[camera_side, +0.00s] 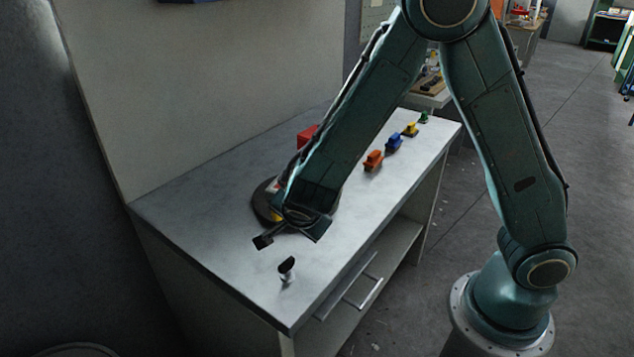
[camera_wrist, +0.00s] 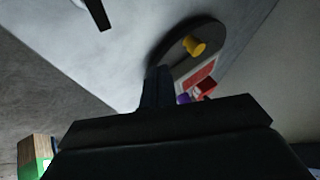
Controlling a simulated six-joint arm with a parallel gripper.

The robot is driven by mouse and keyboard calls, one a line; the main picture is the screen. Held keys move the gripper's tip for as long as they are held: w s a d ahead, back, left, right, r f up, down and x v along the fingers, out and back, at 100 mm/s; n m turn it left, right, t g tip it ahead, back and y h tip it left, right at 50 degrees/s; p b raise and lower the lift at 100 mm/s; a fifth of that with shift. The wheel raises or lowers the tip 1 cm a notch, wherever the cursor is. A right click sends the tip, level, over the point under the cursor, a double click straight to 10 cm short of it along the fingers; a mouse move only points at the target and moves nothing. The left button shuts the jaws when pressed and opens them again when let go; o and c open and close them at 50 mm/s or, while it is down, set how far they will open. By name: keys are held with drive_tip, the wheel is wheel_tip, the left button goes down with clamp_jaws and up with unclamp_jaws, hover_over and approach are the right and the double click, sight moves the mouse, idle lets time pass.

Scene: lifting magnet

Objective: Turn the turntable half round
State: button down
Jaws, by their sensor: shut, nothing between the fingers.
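The turntable is a dark round disc (camera_side: 260,202) on the bench, mostly hidden behind my forearm in the side view. It shows at an angle in the wrist view (camera_wrist: 172,48), with a yellow peg (camera_wrist: 195,46) standing near its rim and a red and pale patch on its top. The yellow peg also shows in the side view (camera_side: 277,216), beside my wrist. My gripper (camera_wrist: 158,75) is shut and empty, with its fingers in front of the disc's near edge in the wrist view. Whether they touch the disc cannot be told.
A small black-topped post (camera_side: 287,268) stands near the bench's front corner. Orange (camera_side: 373,161), blue (camera_side: 394,143), yellow (camera_side: 410,130) and green (camera_side: 423,117) pieces line the right edge. A red block (camera_side: 306,135) is behind my arm. The bench's left part is clear.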

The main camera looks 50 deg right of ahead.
drive_tip(key=x, duration=0.4)
drive_tip(key=shift+w+d+f, duration=0.1)
drive_tip(key=shift+d+f, duration=0.1)
drive_tip(key=shift+f, duration=0.1)
drive_tip(key=shift+w+r, duration=0.15)
drive_tip(key=shift+w, duration=0.9)
drive_tip(key=shift+w+d+r, duration=0.1)
drive_tip(key=shift+w+r, duration=0.05)
drive_tip(key=shift+w, duration=0.8)
